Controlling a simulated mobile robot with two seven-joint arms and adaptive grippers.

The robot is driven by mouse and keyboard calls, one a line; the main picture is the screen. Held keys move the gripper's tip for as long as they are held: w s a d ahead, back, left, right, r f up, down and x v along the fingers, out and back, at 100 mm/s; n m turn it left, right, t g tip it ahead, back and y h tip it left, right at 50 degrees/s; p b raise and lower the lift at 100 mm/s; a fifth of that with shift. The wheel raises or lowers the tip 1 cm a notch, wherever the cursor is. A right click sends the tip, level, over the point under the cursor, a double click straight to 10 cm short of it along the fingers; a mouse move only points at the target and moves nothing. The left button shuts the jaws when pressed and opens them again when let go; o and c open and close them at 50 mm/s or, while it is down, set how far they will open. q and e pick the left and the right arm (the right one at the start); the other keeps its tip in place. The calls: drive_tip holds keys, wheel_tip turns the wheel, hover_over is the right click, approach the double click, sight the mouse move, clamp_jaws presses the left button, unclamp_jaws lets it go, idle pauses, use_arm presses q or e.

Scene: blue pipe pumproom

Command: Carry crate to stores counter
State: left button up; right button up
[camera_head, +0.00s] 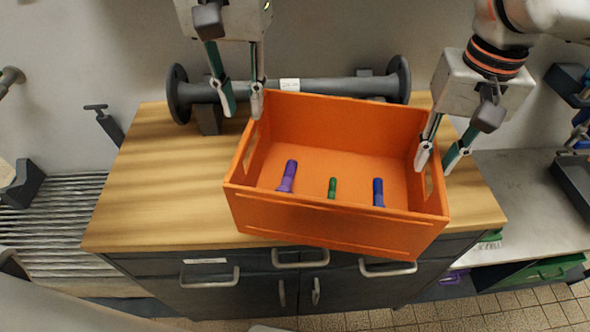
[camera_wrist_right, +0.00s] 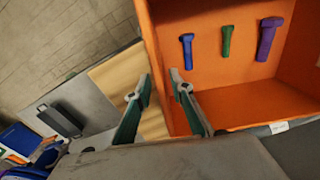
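An orange crate (camera_head: 335,222) sits at the wooden-topped counter (camera_head: 160,190), skewed slightly, its near wall in front of the counter's front edge in the head view. It holds a purple bolt (camera_head: 287,176), a green bolt (camera_head: 332,188) and a blue bolt (camera_head: 378,192). My left gripper (camera_head: 243,108) is open at the far end of the crate's left wall, one finger outside and the other by the rim. My right gripper (camera_head: 441,160) is open at the right wall. In the right wrist view its fingers (camera_wrist_right: 155,92) stand apart on either side of the crate's rim.
A dark flanged pipe (camera_head: 330,88) lies along the back of the counter, close behind the crate. A grey worktop (camera_head: 520,190) with dark trays stands at right. A slatted grey surface (camera_head: 55,220) is at left. The wooden top left of the crate is clear.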

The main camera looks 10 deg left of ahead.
wheel_tip(320, 180, up, 6)
drive_tip(key=shift+f, duration=0.1)
idle(0.7)
